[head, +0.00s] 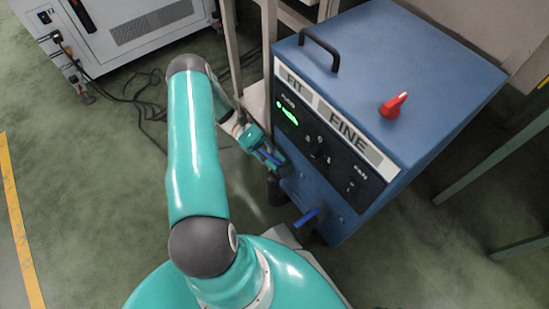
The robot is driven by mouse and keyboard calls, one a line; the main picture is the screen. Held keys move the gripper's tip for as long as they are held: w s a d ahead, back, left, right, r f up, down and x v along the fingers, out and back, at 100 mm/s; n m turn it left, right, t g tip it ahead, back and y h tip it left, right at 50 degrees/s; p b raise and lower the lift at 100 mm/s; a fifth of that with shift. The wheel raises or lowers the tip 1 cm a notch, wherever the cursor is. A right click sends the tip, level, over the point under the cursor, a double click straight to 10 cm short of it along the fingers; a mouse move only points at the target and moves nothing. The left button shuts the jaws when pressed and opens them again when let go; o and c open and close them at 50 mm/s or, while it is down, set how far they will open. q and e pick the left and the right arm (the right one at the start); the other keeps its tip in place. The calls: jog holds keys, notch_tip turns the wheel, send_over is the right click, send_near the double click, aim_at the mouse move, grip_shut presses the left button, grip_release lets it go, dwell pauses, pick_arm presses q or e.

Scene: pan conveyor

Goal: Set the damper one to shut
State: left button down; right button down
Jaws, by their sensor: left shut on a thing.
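A blue cabinet (440,75) has two blue damper levers low on its front. The left lever (270,157) is at my left gripper, and the right lever (307,216) stands free. I cannot read which one is damper one. My teal left arm reaches from the bottom of the view to the cabinet's front. My left gripper (266,152) is shut on the left blue lever, and its fingers are small and partly hidden. My right gripper is not in view.
The cabinet has a red handle (393,105) and a black carrying handle (318,48) on top. Its front panel (330,140) has a green light, knobs and a fan switch. A white cabinet (130,30) with cables stands at the back left. Green floor (90,190) is clear at left.

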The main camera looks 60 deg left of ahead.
pick_arm(q)
jog(key=shift+w+a, duration=0.15)
jog(key=shift+a, duration=0.15)
jog(key=c, duration=1.3)
grip_release()
jog(key=shift+o, duration=0.6)
jog(key=shift+d, duration=0.15)
jog(key=s+a, duration=0.1)
jog(key=a, duration=0.6)
jog(key=shift+s+a, duration=0.15)
jog(key=shift+a, duration=0.1)
